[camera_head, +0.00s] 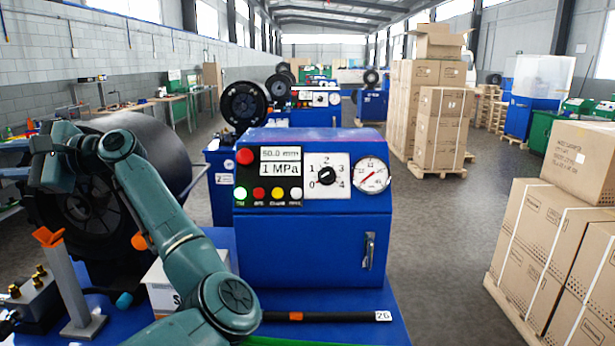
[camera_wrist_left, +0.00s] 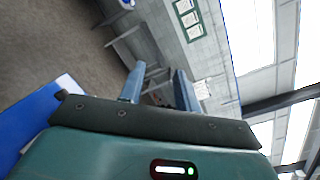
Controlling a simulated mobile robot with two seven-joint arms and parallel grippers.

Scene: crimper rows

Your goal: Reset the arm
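My left arm (camera_head: 165,215) rises from the bottom of the head view and bends to the left in front of the large black drum. Its gripper fingers cannot be made out there. In the left wrist view my left gripper (camera_wrist_left: 158,80) shows two blue-grey fingers apart, with nothing between them; the far wall and floor show tilted through the gap. My right arm and right gripper are in neither view.
A blue crimper (camera_head: 312,235) with a control panel stands on a blue bench (camera_head: 365,325) close ahead. A black-and-orange hose (camera_head: 300,316) lies before it. A grey post (camera_head: 68,285) with an orange top stands at left. Stacked cartons (camera_head: 555,250) stand right; the aisle floor (camera_head: 435,235) is clear.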

